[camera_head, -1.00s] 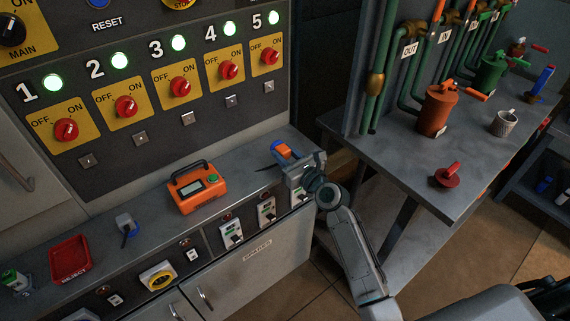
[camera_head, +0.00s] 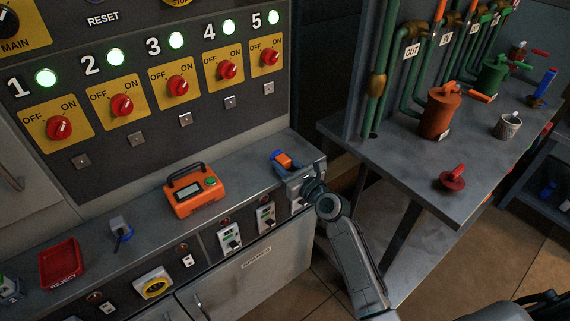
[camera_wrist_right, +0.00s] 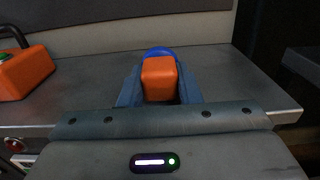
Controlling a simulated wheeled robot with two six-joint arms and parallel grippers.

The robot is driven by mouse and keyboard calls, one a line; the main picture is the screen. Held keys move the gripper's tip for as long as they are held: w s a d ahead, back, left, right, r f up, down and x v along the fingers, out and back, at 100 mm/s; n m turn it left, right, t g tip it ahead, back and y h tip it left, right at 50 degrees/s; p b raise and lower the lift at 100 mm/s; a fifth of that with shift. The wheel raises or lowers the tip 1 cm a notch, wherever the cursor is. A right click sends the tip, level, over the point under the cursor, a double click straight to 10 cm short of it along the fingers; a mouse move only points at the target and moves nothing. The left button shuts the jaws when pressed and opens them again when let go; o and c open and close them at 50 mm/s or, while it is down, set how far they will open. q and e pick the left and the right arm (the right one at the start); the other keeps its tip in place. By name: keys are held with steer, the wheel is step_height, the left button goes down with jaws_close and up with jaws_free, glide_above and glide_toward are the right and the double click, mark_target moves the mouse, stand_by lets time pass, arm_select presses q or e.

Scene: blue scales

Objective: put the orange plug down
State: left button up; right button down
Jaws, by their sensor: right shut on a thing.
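The orange plug (camera_head: 284,160) is at the right end of the grey counter (camera_head: 240,185). My right gripper (camera_head: 287,163) is shut on it, and the arm reaches in from the lower right. In the right wrist view the orange plug (camera_wrist_right: 159,78) sits between the two fingers of my right gripper (camera_wrist_right: 160,88), with a blue part (camera_wrist_right: 159,51) behind it. The plug is low at the counter; I cannot tell whether its underside touches the surface. My left gripper is not in view.
An orange tester (camera_head: 191,196) stands left of the gripper on the counter. A grey-blue plug (camera_head: 120,230) and a red reject tray (camera_head: 62,262) are farther left. The switch panel (camera_head: 150,70) rises behind. A table with pipes (camera_head: 420,165) stands across a gap at right.

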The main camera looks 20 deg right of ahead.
steer(key=c, duration=1.1)
jaws_free()
steer(key=shift+o, duration=0.2)
steer(key=shift+r, duration=0.1)
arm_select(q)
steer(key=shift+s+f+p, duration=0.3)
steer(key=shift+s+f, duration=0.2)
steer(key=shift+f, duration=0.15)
arm_select(e)
steer(key=v, duration=1.2)
steer(key=s+d+f+n+g+h, duration=0.1)
steer(key=s+f+n+g, duration=0.25)
steer(key=f+n, duration=0.45)
steer(key=s+d+f+n+g+h, duration=0.1)
steer(key=s+f+n+g+h, duration=0.2)
steer(key=f, duration=0.9)
steer(key=s+d+f+n+g, duration=0.1)
steer(key=s+f+n+g, duration=0.1)
steer(key=s+f+n, duration=0.6)
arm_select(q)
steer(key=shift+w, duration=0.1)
arm_select(e)
steer(key=s+d+f+n+g+h, duration=0.3)
steer(key=s+f+n+g, duration=0.4)
steer(key=s+f+n, duration=0.6)
steer(key=s+f, duration=0.6)
steer(key=shift+d+f+n, duration=0.3)
steer(key=shift+f, duration=0.1)
